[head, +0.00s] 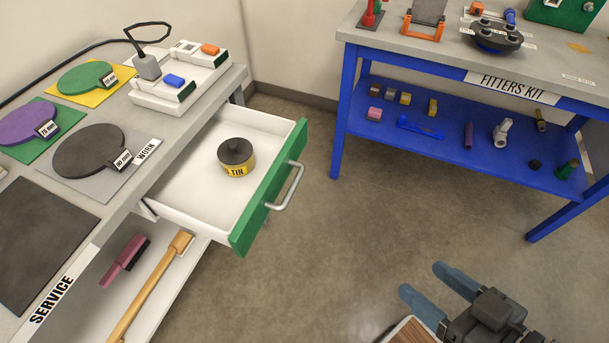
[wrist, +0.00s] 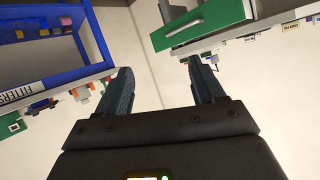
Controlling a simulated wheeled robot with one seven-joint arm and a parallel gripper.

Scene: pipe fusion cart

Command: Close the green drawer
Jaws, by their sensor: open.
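The green drawer (head: 262,200) is pulled out from under the service bench in the head view. Its green front carries a grey bar handle (head: 288,187). My gripper (head: 428,284) is at the lower right of the head view, over the floor, open and empty, well apart from the drawer. In the wrist view, my gripper (wrist: 162,85) shows its two fingers spread, with the green drawer front (wrist: 206,26) and its handle (wrist: 184,28) beyond them at the top, upside down.
The service bench (head: 225,90) at left carries round discs and a white unit. A brush (head: 124,262) and a long wooden handle (head: 150,290) lie on its lower shelf. A blue fitters' table (head: 343,110) stands at the right. The floor (head: 345,235) between them is clear.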

